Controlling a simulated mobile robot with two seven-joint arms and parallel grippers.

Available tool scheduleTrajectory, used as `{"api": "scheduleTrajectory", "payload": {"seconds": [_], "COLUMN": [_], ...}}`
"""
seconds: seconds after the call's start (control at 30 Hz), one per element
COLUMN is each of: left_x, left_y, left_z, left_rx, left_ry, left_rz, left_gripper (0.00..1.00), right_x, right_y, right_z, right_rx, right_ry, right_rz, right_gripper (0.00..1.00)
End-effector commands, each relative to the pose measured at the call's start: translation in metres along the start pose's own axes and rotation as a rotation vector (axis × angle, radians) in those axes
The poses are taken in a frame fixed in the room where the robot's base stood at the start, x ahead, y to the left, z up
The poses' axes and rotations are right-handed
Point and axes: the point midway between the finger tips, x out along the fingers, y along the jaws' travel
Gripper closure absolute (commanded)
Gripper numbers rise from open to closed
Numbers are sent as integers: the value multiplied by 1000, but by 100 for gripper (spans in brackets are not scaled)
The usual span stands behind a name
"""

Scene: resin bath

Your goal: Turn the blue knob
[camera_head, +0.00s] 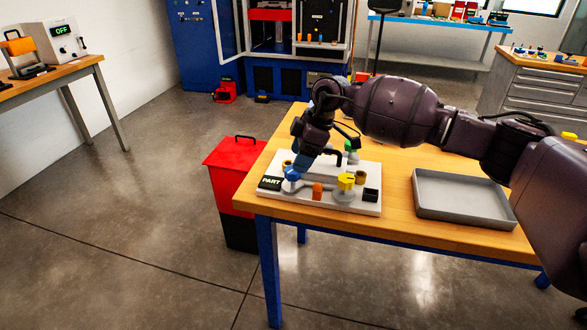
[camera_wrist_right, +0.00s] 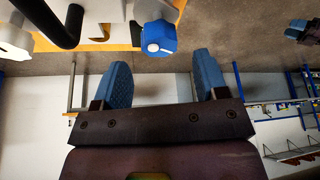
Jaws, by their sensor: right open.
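The blue knob (camera_head: 292,174) sits at the left end of a light panel (camera_head: 325,205) on the wooden table, beside a black PART label. In the right wrist view the blue knob (camera_wrist_right: 160,37) has a white spot on its end. My right gripper (camera_head: 303,162) reaches down to the knob from above. In the wrist view its blue fingers are apart (camera_wrist_right: 160,60), with nothing between them. The knob lies just past the fingertips, in line with the gap. A small dark and blue shape at that view's right edge looks like my left gripper (camera_wrist_right: 302,30); its jaws are unclear.
The panel also bears a yellow knob (camera_head: 346,181), an orange piece (camera_head: 318,191), a green part and a black handle. A grey tray (camera_head: 463,216) lies to the right. A red and black bin (camera_head: 234,175) stands left of the table. Bare wood separates panel and tray.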

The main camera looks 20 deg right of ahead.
Motion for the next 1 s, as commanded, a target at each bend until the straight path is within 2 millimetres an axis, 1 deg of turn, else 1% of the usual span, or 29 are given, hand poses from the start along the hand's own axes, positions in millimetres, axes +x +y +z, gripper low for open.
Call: {"api": "scheduleTrajectory", "payload": {"seconds": [0.03,0.1,0.2,0.3,0.43,0.67,0.7,0.97,1.0], "left_x": [2,3,5,7,7,6,5,4,4], "left_y": [1,1,2,2,2,2,2,2,2], "left_z": [1,-2,-5,-6,-5,-3,-2,0,0], "left_rx": [1,1,2,3,3,2,2,2,2], "left_ry": [-1,5,13,15,14,10,9,4,4], "left_rz": [1,2,4,5,5,4,4,4,4], "left_gripper": [57,57,57,57,57,57,57,57,57], "right_x": [12,21,32,38,41,41,41,41,41], "right_y": [0,0,0,0,0,0,0,0,0], "right_z": [1,1,1,1,0,0,0,0,0], "right_rx": [1,1,1,1,1,0,0,0,0], "right_ry": [-1,1,0,0,1,1,1,1,1], "right_rz": [-4,-3,-2,-1,1,2,2,1,1], "right_gripper": [33,33,33,33,33,33,35,75,81]}}
